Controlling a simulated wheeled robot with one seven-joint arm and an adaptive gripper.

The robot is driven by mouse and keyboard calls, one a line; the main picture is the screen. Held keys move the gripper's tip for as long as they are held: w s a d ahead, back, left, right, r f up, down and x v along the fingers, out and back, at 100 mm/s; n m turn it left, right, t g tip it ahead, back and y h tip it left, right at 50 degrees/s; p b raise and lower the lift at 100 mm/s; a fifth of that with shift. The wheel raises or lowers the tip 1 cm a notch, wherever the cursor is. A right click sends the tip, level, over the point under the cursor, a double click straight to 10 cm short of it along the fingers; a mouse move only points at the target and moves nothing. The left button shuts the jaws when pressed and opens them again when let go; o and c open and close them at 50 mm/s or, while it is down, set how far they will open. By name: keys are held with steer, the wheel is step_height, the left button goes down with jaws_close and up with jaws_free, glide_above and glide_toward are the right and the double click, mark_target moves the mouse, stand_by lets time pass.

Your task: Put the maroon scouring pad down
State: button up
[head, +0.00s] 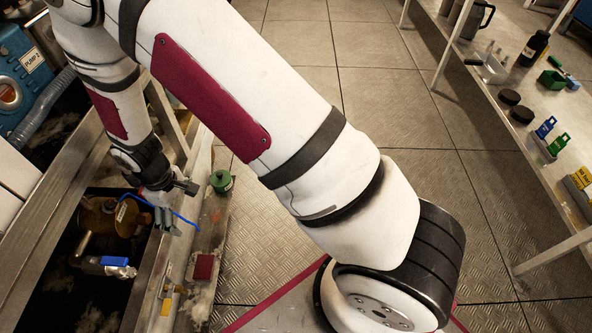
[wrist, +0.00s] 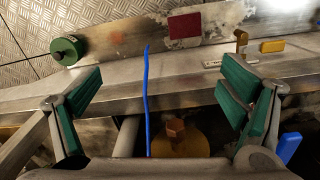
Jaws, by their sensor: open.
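The maroon scouring pad (head: 204,267) lies flat on the worn ledge beside the machine frame. It also shows at the top of the wrist view (wrist: 185,25), on the pale stained surface. My gripper (head: 168,220) is open and stands apart from the pad, over the frame edge by the dark bay. In the wrist view its green-padded fingers (wrist: 161,84) are spread wide, with no object clasped between them. The pad lies beyond the fingertips, untouched.
A thin blue line (wrist: 147,100) crosses the view between the fingers. A green round part (head: 221,181) stands on the ledge near the pad. A brass housing (wrist: 185,145) sits in the bay below. A yellow block (wrist: 272,46) is right of the pad. A bench (head: 545,95) carries several items.

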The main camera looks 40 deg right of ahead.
steer(key=s+d+r+m, duration=0.1)
steer(key=s+d+r, duration=0.25)
steer(key=r, duration=0.45)
steer(key=s+d+r+m, duration=0.2)
steer(key=d+r, duration=0.2)
steer(key=r, duration=0.5)
steer(key=s+d+r+m, duration=0.1)
steer(key=s+d+r, duration=0.25)
steer(key=r, duration=0.45)
steer(key=s+d+r+m, duration=0.1)
steer(key=s+d+r, duration=0.1)
steer(key=s, duration=0.6)
steer(key=s+d+r+m, duration=0.2)
steer(key=s+r, duration=0.2)
steer(key=s, duration=0.3)
steer(key=s+d+r+m, duration=0.2)
steer(key=s+r, duration=0.1)
steer(key=s, duration=0.5)
steer(key=shift+s+d+r, duration=0.15)
steer(key=shift+s+d, duration=0.15)
steer(key=shift+d, duration=0.1)
